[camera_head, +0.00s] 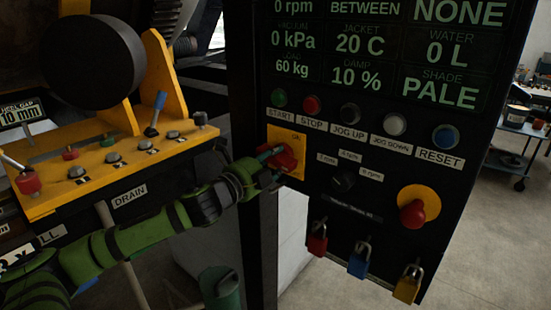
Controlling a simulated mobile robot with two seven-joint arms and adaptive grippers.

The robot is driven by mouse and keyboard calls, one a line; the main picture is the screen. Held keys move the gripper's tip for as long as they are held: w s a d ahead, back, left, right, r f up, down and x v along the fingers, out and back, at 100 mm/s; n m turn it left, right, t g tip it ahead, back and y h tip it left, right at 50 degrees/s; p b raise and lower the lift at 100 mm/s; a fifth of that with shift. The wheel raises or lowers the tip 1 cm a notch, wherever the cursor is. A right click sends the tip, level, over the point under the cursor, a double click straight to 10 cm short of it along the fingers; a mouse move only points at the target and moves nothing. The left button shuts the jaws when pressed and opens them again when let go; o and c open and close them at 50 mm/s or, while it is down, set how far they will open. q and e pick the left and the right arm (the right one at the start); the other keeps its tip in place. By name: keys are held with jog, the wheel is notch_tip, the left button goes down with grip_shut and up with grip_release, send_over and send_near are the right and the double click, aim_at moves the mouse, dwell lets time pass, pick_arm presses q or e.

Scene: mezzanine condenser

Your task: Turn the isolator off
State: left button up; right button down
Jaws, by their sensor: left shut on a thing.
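The isolator is a red rotary handle (289,159) on a yellow square plate (291,143), at the left side of the dark control panel. My left arm reaches in from the left, and my left gripper (273,162) is shut on the red handle. The fingers cover part of the handle, so its exact angle is hard to tell. My right gripper is not in view.
Above the isolator is a row of buttons, including START (279,98) and STOP (311,104). A red emergency stop (413,213) and hanging padlocks (358,262) are lower right. A yellow valve panel (115,160) is at left, close above my arm.

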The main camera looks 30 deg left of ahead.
pick_arm(q)
jog(key=m+p, duration=0.1)
jog(key=m, duration=0.2)
jog(key=shift+a+r+m, duration=0.1)
jog(key=shift+r+m, duration=0.05)
jog(key=shift+m, duration=0.15)
jog(key=shift+a+m+p, duration=0.1)
jog(key=shift+m+p, duration=0.35)
jog(key=shift+m, duration=1.25)
jog(key=o, duration=1.1)
jog(key=shift+o, duration=0.2)
